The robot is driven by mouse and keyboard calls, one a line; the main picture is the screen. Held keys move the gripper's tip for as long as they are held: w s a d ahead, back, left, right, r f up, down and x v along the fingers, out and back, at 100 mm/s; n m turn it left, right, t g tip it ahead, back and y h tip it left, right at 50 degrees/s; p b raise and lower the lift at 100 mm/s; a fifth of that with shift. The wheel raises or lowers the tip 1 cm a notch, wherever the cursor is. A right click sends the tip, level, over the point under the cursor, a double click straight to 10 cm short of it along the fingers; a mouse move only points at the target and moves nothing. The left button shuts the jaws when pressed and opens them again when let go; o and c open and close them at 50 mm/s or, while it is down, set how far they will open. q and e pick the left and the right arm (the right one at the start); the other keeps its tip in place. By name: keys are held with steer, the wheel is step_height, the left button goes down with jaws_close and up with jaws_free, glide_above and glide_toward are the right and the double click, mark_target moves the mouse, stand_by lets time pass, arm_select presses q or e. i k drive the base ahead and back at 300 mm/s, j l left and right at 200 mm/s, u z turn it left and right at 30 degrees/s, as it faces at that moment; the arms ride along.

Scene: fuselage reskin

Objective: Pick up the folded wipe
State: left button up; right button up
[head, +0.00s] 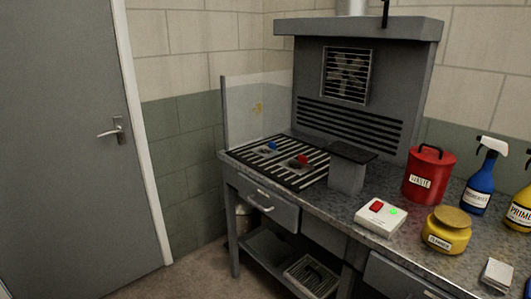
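A small whitish flat-topped block (498,274) lies on the bench top at the lower right. It may be the folded wipe, but I cannot tell for sure at this size. Neither of my grippers is in view, and nothing is seen touching the block.
The grey metal bench (320,212) has a slotted grille (290,172) with small blue and red items. A red waste can (428,174), yellow jar (447,230), switch box (380,217), blue spray bottle (480,180) and yellow bottle (519,212) stand on it. A closed door (60,150) is left.

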mark_target(497, 274)
steer(key=l+z, duration=0.2)
steer(key=z, duration=1.3)
steer(key=k+l, duration=0.05)
